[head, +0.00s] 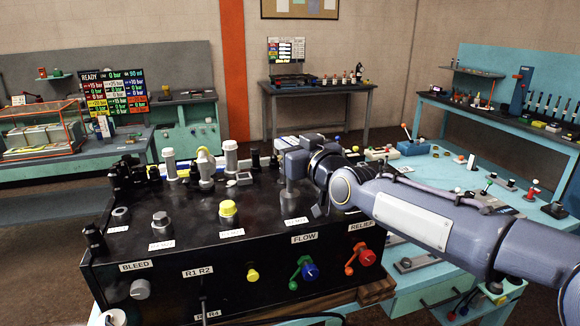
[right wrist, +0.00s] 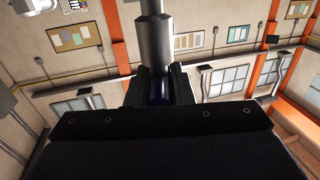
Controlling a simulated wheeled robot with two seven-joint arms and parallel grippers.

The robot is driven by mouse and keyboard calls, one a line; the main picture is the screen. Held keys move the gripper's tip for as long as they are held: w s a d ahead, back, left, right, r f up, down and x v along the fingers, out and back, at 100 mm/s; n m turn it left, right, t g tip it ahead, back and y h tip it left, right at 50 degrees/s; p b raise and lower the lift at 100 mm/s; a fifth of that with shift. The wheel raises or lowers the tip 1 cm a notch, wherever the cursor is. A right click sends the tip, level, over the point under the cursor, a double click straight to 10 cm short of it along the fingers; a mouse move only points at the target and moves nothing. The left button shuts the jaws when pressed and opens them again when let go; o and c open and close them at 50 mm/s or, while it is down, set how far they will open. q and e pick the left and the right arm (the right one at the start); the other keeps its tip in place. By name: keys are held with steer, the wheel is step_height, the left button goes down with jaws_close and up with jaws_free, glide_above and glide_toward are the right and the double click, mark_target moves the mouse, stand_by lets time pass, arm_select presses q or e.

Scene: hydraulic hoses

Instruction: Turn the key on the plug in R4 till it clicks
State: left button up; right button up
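A black hydraulic box (head: 250,255) stands in front of me, with capped fittings on its top. Its front carries labels BLEED, R1 R2, FLOW and RELIEF; a lower label (head: 207,316), seemingly ending in R4, is partly hidden. I cannot make out the R4 socket or a key. My right gripper (head: 292,182) is over the top's right part, its fingers hard to make out. In the right wrist view, its two fingers (right wrist: 160,88) flank and seem closed on a grey metal cylinder (right wrist: 153,45), possibly the plug. My left gripper is not in view.
Yellow-topped (head: 228,209) and grey (head: 160,226) caps stand on the box, with tall grey fittings (head: 231,157) behind. A red handle (head: 363,257) and blue knob (head: 310,271) stick out in front. A light-blue bench (head: 450,180) with small parts lies right.

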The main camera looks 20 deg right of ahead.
jaws_close()
steer(key=shift+r, duration=0.1)
